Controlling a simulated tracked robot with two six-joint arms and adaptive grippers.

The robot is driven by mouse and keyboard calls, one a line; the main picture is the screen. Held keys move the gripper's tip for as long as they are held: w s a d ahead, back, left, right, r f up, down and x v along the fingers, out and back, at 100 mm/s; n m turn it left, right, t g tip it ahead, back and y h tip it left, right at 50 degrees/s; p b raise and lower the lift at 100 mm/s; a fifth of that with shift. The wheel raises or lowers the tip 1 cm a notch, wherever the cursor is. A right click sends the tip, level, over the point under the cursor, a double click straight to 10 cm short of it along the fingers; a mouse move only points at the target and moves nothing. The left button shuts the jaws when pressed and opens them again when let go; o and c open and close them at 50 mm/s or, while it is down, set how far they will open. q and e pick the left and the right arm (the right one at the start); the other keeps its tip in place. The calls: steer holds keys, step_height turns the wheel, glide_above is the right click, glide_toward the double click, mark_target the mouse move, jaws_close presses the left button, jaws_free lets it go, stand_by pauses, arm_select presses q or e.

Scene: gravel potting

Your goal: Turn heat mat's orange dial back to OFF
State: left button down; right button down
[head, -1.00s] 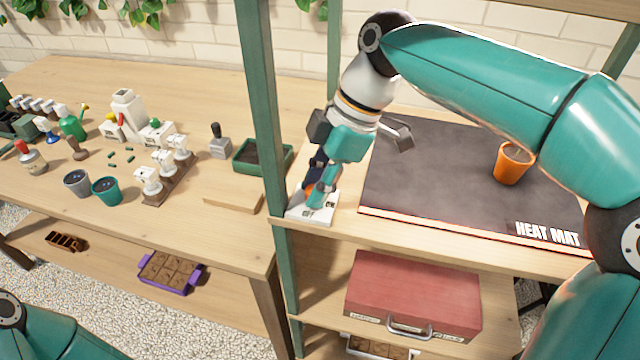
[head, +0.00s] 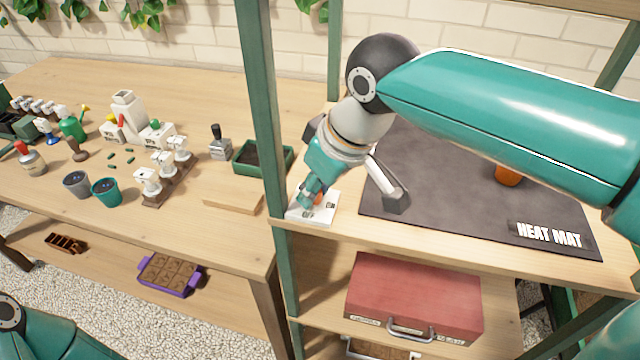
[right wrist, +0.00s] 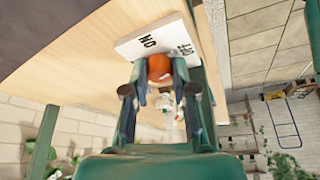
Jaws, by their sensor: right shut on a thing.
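The orange dial (right wrist: 159,67) sits on a white control plate (head: 322,214) on the shelf, left of the heat mat (head: 440,190). My right gripper (head: 311,201) reaches down onto the plate. In the right wrist view its two fingers (right wrist: 160,80) are shut around the dial, one on each side. The words ON and OFF show on the plate (right wrist: 135,46) beyond the dial. The dial's pointer is hidden, so I cannot tell its exact setting. The heat mat's front edge shows no red glow. My left gripper is not in view.
An orange pot (head: 508,175) stands on the mat, partly hidden by my right arm. A green shelf post (head: 268,120) rises just left of the plate. A red case (head: 415,300) lies on the shelf below. A green tray (head: 263,172) is on the left table.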

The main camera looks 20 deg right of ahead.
steer(key=shift+s+a+f+m+h, duration=0.1)
steer(key=shift+m+h, duration=0.25)
steer(key=shift+m, duration=0.65)
steer(key=shift+s+m+h, duration=0.1)
steer(key=shift+m+h, duration=0.25)
steer(key=shift+m, duration=0.65)
steer(key=c, duration=0.9)
jaws_free()
steer(key=shift+c, duration=0.2)
steer(key=shift+w, duration=0.1)
steer(key=shift+r+t, duration=0.3)
steer(key=shift+r, duration=0.05)
steer(key=v, duration=0.7)
